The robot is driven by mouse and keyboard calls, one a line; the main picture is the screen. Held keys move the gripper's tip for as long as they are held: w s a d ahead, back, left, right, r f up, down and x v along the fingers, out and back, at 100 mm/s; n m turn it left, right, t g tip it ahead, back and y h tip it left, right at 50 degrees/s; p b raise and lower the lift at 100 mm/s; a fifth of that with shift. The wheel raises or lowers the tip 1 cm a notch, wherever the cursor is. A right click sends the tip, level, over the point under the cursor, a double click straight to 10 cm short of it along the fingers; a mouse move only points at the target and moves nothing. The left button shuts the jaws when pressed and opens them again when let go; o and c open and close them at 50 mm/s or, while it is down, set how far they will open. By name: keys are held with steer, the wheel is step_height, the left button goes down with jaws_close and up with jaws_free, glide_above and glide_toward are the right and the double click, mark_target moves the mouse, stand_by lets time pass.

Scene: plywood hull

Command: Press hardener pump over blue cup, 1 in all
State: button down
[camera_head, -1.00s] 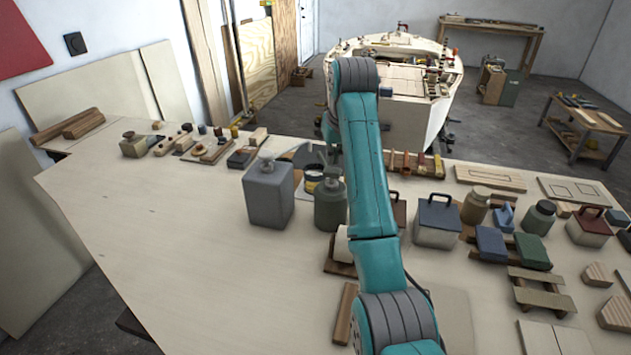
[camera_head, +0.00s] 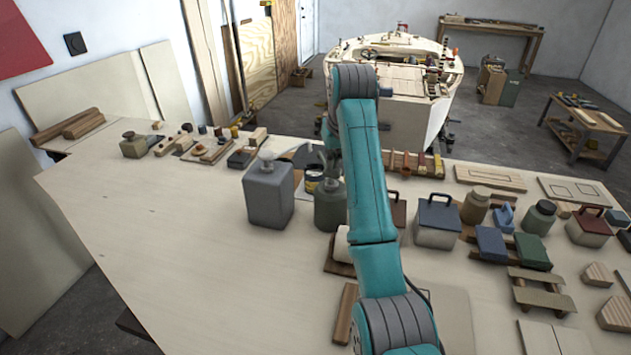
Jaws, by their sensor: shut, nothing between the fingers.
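A grey-green pump bottle (camera_head: 329,212) stands on the bench just left of my arm; I take it for the hardener. A larger blue-grey jug (camera_head: 268,196) with a pale pump head stands to its left. My gripper (camera_head: 330,180) is small and dark, pointing down over the bottle's top. It is shut and empty, at or very near the pump head, which it largely hides; contact cannot be told. I cannot make out a blue cup for sure.
Right of my arm stand a blue-grey box with a handle (camera_head: 437,221), a brown jar (camera_head: 475,207) and a green jar (camera_head: 539,217). A pale roll on a wooden stand (camera_head: 341,246) lies in front of the bottle. The bench's left part (camera_head: 150,215) is clear.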

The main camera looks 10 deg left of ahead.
steer(key=shift+f, duration=1)
steer(key=shift+r, duration=1.5)
step_height(320, 180, up, 6)
stand_by(0.4)
